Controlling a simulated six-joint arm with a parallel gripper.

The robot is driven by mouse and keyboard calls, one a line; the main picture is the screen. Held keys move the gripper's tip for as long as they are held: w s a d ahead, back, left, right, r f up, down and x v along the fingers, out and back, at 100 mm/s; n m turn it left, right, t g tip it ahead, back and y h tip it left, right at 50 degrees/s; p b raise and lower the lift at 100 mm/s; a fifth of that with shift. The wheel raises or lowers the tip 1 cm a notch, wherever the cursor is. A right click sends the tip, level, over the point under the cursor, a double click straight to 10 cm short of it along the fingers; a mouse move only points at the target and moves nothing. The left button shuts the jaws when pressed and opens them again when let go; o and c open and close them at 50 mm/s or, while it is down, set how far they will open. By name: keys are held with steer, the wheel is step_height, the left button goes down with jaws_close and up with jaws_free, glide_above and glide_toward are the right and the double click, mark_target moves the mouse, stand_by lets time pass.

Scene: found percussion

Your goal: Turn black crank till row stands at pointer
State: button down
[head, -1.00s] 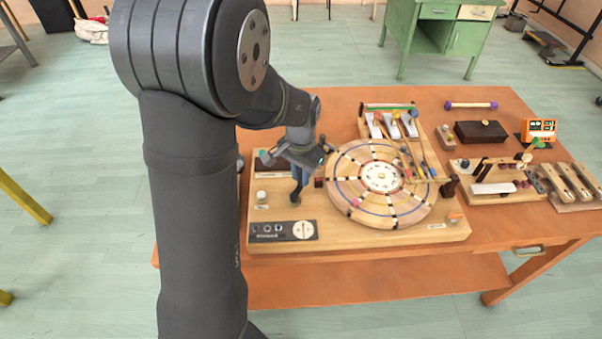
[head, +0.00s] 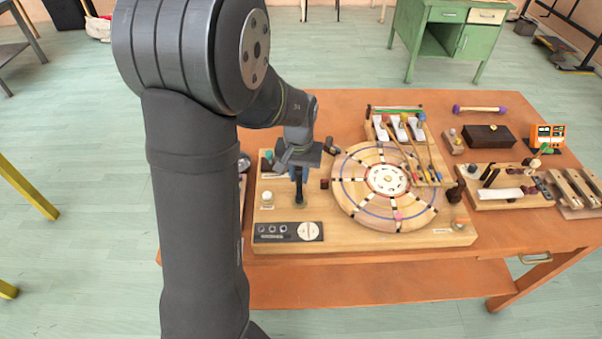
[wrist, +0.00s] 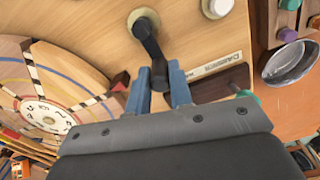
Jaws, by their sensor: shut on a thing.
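The round wooden wheel (head: 345,200) lies flat on a pale wooden board, with a numbered centre disc and dark-and-white rows running outward. A pink piece (head: 398,214) sits near its front rim. The black crank (wrist: 150,40) stands left of the wheel; in the wrist view its arm runs from a pale-capped hub down to the grip. My gripper (wrist: 160,82), with blue fingers, is shut on the crank's grip; it also shows in the head view (head: 299,184). A small dark block (head: 324,184) at the wheel's left edge looks like the pointer. Which row is closest to it is unclear.
A white knob (head: 267,196) and a dial panel (head: 288,232) lie left and in front of the crank. Mallets (head: 412,158) lie over the wheel's back right. A dark upright peg (head: 456,191) stands at its right. A metal bowl (wrist: 288,64) shows in the wrist view.

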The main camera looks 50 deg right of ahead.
mark_target(299, 173)
stand_by(0.4)
steer(key=c, duration=1.3)
jaws_free()
steer(key=shift+r, duration=0.1)
step_height(299, 173, up, 17)
steer(key=shift+r, duration=0.15)
step_height(299, 173, down, 18)
steer(key=shift+r, duration=0.2)
